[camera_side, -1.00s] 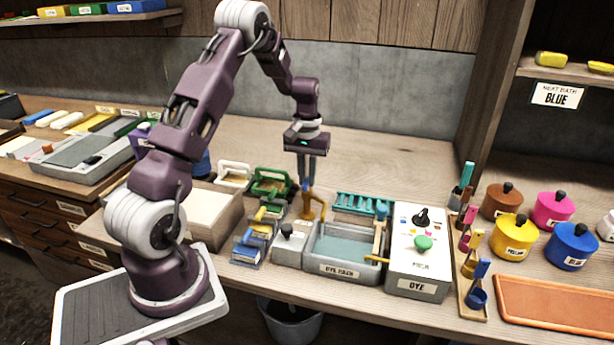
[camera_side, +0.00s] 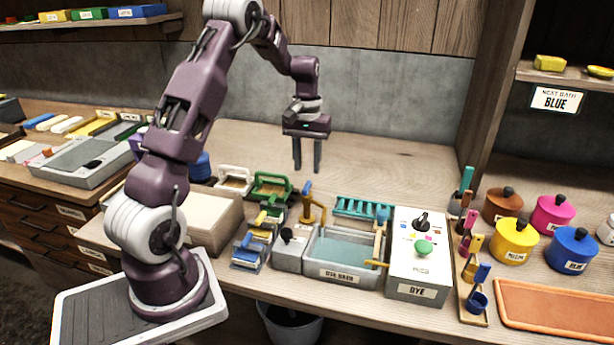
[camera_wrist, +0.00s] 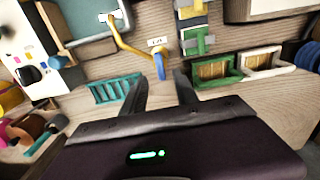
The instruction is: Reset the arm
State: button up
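My gripper (camera_side: 307,156) hangs above the back of the bench, fingers pointing down. Its two fingers are apart with nothing between them. In the wrist view the gripper (camera_wrist: 164,85) also shows parted, empty fingers over bare wood. An ochre tap-like fitting with a blue handle (camera_side: 308,205) stands in front of and below the gripper, clear of the fingers. It also shows in the wrist view (camera_wrist: 130,50), beyond the fingertips.
The dye bath (camera_side: 340,249) and the grey dye box (camera_side: 417,256) stand at the front. A teal rack (camera_side: 364,206), a green mould frame (camera_side: 271,186) and a white mould frame (camera_side: 235,179) are nearby. Lidded pots, including a blue one (camera_side: 572,249), stand right. The back of the bench is clear.

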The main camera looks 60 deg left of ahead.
jog(key=shift+r, duration=0.7)
jog(key=shift+d+r, duration=0.15)
jog(key=s+d+r+m+t, duration=0.2)
jog(key=s+d+r, duration=0.2)
jog(key=d+r, duration=0.45)
jog(key=s+d+r+m+t, duration=0.1)
jog(key=s+d+r+m, duration=0.25)
jog(key=d+r, duration=0.5)
jog(key=s+d+f+m+t, duration=0.1)
jog(key=s+d+m, duration=0.1)
jog(key=s+d, duration=0.3)
jog(key=s+d+f+m+t, duration=0.1)
jog(key=s+d, duration=0.4)
jog(key=s, duration=0.6)
jog(key=shift+d+f+m+t, duration=0.2)
jog(key=shift+f+m+t, duration=0.05)
jog(key=shift+m+t, duration=0.1)
